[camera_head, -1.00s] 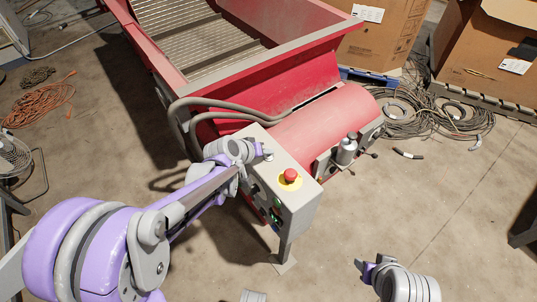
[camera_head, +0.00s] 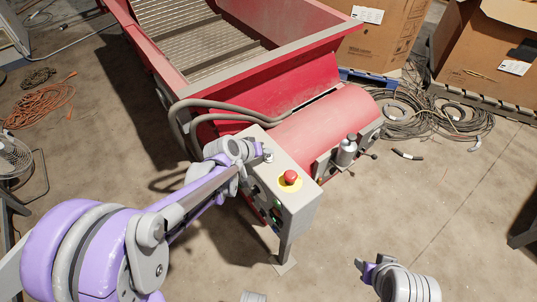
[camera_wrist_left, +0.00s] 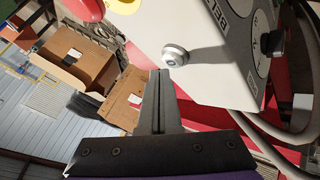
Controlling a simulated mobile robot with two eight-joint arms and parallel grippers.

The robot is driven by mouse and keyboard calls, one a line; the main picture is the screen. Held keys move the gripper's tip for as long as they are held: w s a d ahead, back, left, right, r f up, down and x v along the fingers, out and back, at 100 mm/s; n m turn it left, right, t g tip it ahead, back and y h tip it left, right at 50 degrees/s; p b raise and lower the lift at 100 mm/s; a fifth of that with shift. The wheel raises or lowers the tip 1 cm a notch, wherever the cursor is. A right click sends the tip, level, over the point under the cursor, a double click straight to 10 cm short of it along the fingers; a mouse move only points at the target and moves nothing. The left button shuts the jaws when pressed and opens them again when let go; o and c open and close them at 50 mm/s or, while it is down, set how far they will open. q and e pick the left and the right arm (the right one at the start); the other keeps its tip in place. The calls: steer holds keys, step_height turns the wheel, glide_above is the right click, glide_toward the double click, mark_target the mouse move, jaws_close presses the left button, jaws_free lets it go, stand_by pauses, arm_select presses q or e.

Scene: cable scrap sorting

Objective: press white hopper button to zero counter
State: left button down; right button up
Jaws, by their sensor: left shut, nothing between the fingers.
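The white hopper button (camera_head: 268,156) stands on top of the grey control box (camera_head: 305,206) in the head view. It also shows in the left wrist view as a round, pale knob (camera_wrist_left: 175,55) on the white panel. My left gripper (camera_head: 260,152) is shut and empty, right beside the button. In the left wrist view its closed fingertips (camera_wrist_left: 160,72) end just below and left of the button; I cannot tell whether they touch it. My right gripper (camera_head: 364,268) is at the lower right, away from the box; its jaw state is unclear.
A red emergency knob (camera_head: 290,177) on a yellow ring sits near the button. Grey hoses (camera_head: 190,116) curve behind the box. The red hopper (camera_head: 270,88) stands behind it. Cable coils (camera_head: 440,118) and cardboard boxes (camera_head: 376,45) lie at the right. The front floor is clear.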

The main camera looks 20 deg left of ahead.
arm_select(q)
steer(key=shift+r, duration=0.2)
step_height(320, 180, up, 5)
steer(key=p, duration=0.3)
steer(key=shift+p, duration=0.4)
stand_by(0.7)
steer(key=m+g+y+p, duration=0.1)
steer(key=m+p, duration=0.1)
glide_toward(267, 160)
steer(key=s+d+r, duration=0.3)
steer(key=s+r, duration=0.4)
steer(key=s+a+m+g+y+p, duration=0.1)
steer(key=s+a+y, duration=0.2)
steer(key=s, duration=1)
steer(key=shift+m+g+p, duration=0.3)
steer(key=shift+m+g, duration=0.1)
